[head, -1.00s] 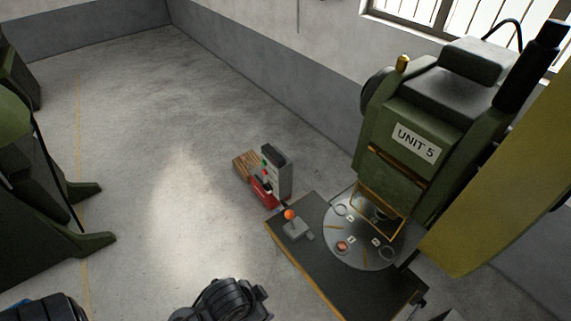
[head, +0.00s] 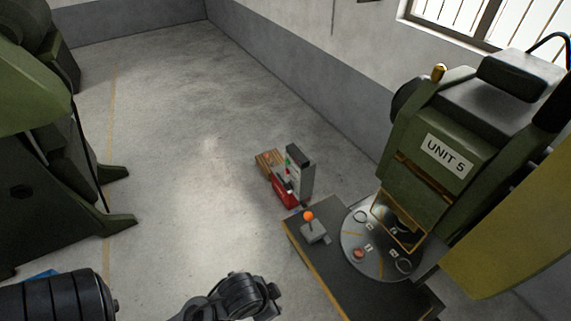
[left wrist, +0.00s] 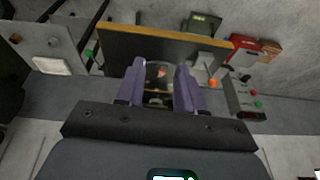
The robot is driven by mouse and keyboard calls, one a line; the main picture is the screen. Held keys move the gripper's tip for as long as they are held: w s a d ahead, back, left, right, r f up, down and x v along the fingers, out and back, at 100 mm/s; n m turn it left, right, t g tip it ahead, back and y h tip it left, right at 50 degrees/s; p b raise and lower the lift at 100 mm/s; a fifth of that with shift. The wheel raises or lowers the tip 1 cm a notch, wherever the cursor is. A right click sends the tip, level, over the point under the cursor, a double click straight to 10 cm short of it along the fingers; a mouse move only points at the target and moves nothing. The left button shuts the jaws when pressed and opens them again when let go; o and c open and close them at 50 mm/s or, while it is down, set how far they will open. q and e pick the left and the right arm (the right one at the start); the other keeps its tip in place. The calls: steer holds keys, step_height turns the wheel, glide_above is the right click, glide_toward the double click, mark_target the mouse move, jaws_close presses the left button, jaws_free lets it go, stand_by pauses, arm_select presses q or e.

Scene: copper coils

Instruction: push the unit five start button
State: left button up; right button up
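The green unit 5 machine (head: 432,150) stands at the right in the head view, with its white "UNIT 5" label. A grey control box (head: 301,172) with a small green button (head: 288,162) and a red one stands beyond the table. The box also shows at the right in the left wrist view (left wrist: 236,97), with its green button (left wrist: 258,104). My left gripper (left wrist: 160,78) has its two purple fingers apart, with nothing between them, and is clear of the box. Its fingers are not visible in the head view. My right gripper is in neither view.
A dark table (head: 318,258) with a yellow edge carries an orange-ball lever (head: 309,216) and a round plate (head: 352,262) with small parts. A red toolbox (head: 284,195) and a wooden pallet (head: 267,164) are beside the box. Open floor (head: 190,190) lies left of the table.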

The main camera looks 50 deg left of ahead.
arm_select(q)
jaws_close()
stand_by(1.4)
